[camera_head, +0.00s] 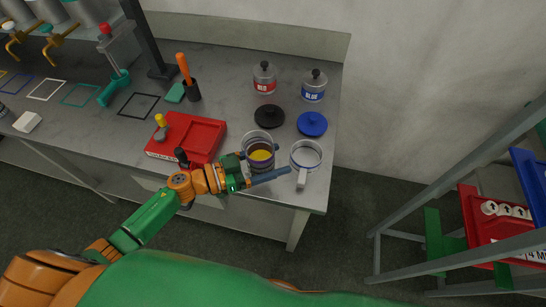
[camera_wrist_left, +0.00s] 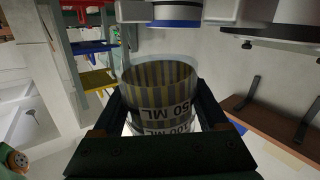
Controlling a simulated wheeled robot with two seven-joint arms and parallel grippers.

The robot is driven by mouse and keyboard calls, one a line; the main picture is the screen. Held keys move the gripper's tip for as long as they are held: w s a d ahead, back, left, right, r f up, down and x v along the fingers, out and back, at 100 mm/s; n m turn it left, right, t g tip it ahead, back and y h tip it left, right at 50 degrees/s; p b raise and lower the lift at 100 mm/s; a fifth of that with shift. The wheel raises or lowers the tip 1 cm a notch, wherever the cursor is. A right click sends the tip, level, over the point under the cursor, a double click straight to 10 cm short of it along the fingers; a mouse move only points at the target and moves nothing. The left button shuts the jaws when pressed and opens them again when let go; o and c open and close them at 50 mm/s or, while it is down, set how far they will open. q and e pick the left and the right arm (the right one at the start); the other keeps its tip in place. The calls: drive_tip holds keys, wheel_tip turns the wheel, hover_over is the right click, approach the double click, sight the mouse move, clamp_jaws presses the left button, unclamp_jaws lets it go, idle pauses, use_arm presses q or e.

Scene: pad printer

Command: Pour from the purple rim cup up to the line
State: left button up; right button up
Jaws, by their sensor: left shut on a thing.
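My left gripper (camera_head: 262,172) is shut on a clear measuring cup (camera_head: 257,137) at the front of the bench. Yellow-amber liquid (camera_head: 260,155) shows inside the cup. In the left wrist view the clear cup (camera_wrist_left: 160,75) sits between the fingers (camera_wrist_left: 160,112), with "50 ML" and "100 ML" marks and dark stripes on its wall. A pale cup with a handle (camera_head: 305,154) stands just right of it, apart from it, with a bluish-dark rim. I cannot tell which rim is purple. The fill line cannot be made out. My right gripper is not in view.
A black lid (camera_head: 269,116) and a blue lid (camera_head: 312,124) lie behind the cups. A red-label tin (camera_head: 264,78) and a blue-label tin (camera_head: 313,86) stand farther back. A red tray (camera_head: 190,137) is left. The bench's right edge is close to the pale cup.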

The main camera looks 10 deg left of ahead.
use_arm(q)
drive_tip(key=shift+w+d+f, duration=0.1)
drive_tip(key=shift+d+f, duration=0.15)
drive_tip(key=shift+f, duration=0.25)
drive_tip(key=shift+w+a+f+n+b, duration=0.1)
drive_tip(key=shift+a+f+n+b, duration=0.05)
drive_tip(key=shift+f+n+b, duration=0.45)
drive_tip(key=shift+f, duration=0.65)
drive_tip(key=shift+w+r+n+p, duration=0.2)
drive_tip(key=shift+r+n+p, duration=0.1)
drive_tip(key=shift+n+p, duration=0.1)
drive_tip(key=shift+w+a+r+n+g+p, duration=0.15)
drive_tip(key=shift+w+r+n+g+p, duration=0.15)
drive_tip(key=shift+n+p, duration=0.3)
drive_tip(key=shift+w+a+r+n+g+p, duration=0.1)
drive_tip(key=shift+w+r+n+g+p, duration=0.15)
drive_tip(key=shift+n+p, duration=0.35)
drive_tip(key=shift+r+n+g+p, duration=0.25)
drive_tip(key=shift+n+p, duration=0.25)
drive_tip(key=shift+p, duration=0.1)
drive_tip(key=n+p, duration=0.1)
drive_tip(key=r+n+p, duration=0.1)
drive_tip(key=n+p, duration=0.1)
drive_tip(key=shift+s+d+r+g, duration=0.1)
drive_tip(key=shift+s+r+g, duration=0.1)
drive_tip(key=shift+s+g, duration=0.15)
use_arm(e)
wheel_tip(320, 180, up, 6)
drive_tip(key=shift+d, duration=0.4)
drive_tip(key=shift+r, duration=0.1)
